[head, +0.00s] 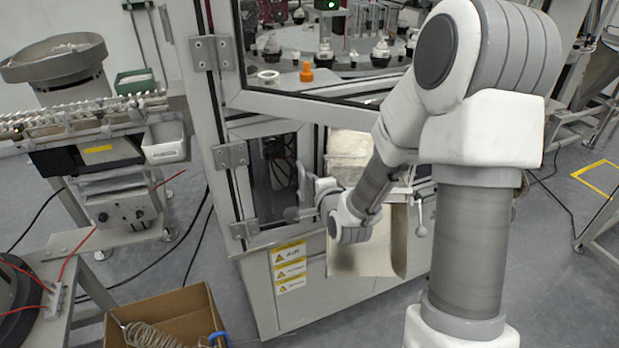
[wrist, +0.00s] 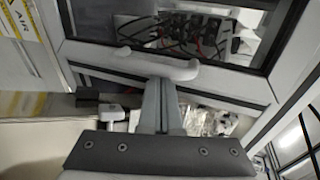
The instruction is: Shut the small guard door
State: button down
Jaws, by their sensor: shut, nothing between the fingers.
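The small guard door (head: 272,178) is a light frame with a dark clear pane, hung on hinges at its left side. It stands partly open, with the cell's inside showing to its right. In the wrist view the door's pane (wrist: 190,30) fills the top, with a pale bar handle (wrist: 158,64) across its lower frame. My gripper (head: 293,213) is in front of the door. Its shut, empty fingers (wrist: 160,85) point at the handle and end just below it in the wrist view. I cannot tell whether they touch it.
A larger guard window (head: 320,95) is above, with a turntable behind it. A pale chute (head: 365,245) sticks out below right of the door. A cardboard box (head: 165,312) with a wire coil is on the floor at lower left. A bowl feeder (head: 55,58) stands far left.

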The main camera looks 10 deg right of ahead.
dwell(0.4)
jog(key=shift+w+r+n+y, duration=0.1)
jog(key=shift+w+n+y, duration=0.65)
jog(key=shift+w, duration=0.25)
jog(key=shift+s, duration=0.1)
